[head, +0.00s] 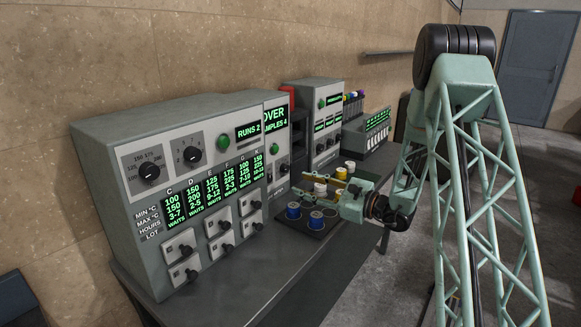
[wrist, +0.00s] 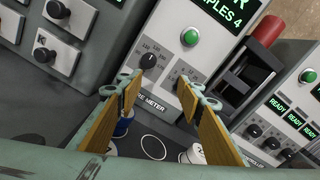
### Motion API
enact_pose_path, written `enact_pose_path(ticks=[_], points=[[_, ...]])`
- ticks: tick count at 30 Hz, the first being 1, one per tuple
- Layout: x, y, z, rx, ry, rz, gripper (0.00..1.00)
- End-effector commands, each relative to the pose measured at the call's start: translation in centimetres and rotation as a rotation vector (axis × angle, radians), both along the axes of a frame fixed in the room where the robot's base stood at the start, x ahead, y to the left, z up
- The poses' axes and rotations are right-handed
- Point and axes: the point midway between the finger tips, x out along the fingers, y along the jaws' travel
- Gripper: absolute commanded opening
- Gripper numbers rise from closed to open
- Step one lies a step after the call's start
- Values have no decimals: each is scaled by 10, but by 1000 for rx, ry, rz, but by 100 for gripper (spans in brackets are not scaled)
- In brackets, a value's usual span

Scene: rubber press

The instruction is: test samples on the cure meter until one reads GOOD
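Samples stand on a dark tray (head: 300,228): a blue one (head: 293,211), another blue and white one (head: 316,219), and yellow and white ones behind my gripper. My gripper (head: 324,188) is open above the tray. In the wrist view, an empty ring (wrist: 153,147) shows between its fingers, with a white sample (wrist: 196,154) by the right finger and a blue one (wrist: 124,124) by the left.
A large panel (head: 190,170) with RUNS 2, lot columns marked WAITS and several small knobs stands at the left. A red part (wrist: 267,30) and another cabinet (head: 318,115) showing READY stand beyond the meter. The bench (head: 255,275) is clear in front.

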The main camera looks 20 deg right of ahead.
Motion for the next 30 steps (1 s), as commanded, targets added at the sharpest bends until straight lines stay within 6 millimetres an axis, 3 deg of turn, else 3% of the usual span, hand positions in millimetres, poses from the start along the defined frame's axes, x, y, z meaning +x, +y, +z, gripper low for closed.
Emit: enact_pose_path(ticks=[30], points=[[27,-65,-5,349,240,-34,34]])
